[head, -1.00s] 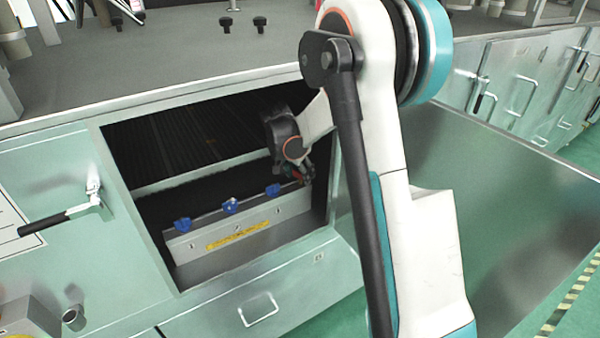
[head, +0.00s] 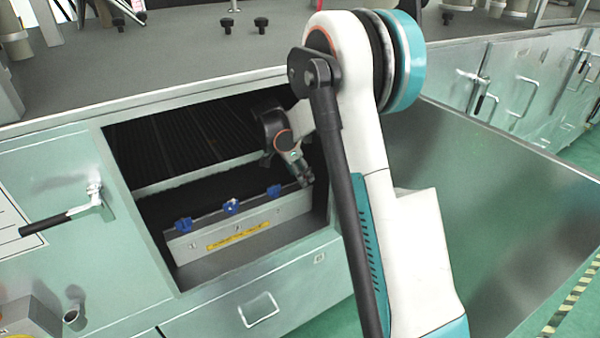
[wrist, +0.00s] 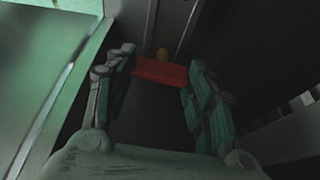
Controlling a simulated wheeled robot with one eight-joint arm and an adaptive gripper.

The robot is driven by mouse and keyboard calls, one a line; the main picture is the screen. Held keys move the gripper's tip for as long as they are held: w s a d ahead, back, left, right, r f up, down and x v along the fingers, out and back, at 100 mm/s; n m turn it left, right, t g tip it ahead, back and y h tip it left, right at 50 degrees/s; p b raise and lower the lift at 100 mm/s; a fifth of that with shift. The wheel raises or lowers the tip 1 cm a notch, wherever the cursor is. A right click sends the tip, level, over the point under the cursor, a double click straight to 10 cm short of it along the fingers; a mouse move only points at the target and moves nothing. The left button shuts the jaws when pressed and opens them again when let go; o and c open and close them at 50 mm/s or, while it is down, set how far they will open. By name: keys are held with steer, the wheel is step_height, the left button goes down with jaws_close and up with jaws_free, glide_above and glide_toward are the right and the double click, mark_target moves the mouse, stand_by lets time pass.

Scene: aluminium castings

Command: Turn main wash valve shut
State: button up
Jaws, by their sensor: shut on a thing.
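A red valve handle (wrist: 160,73) shows in the wrist view between my two fingers, with a small brass-coloured part (wrist: 162,54) just beyond it. My gripper (wrist: 158,75) is shut on the red handle, with one finger on each side. In the head view my gripper (head: 306,179) is inside the open cabinet bay, at the right end of the grey manifold box. The red handle is hidden there. The wrist view is dark, so the valve body is hard to make out.
The grey box (head: 196,243) carries three blue knobs (head: 232,207) and a yellow label strip (head: 239,236). The bay's right edge is close to my gripper. An open door panel (head: 500,210) stands to the right of my arm. A black-handled latch (head: 60,219) is on the left.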

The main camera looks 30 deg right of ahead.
mark_target(268, 188)
steer(key=o, duration=1.1)
steer(key=shift+c, duration=0.2)
steer(key=shift+a+r, duration=0.15)
steer(key=shift+r, duration=0.15)
steer(key=a, duration=1.2)
steer(key=shift+a+r, duration=0.15)
steer(key=shift+r, duration=0.1)
steer(key=shift+s, duration=0.15)
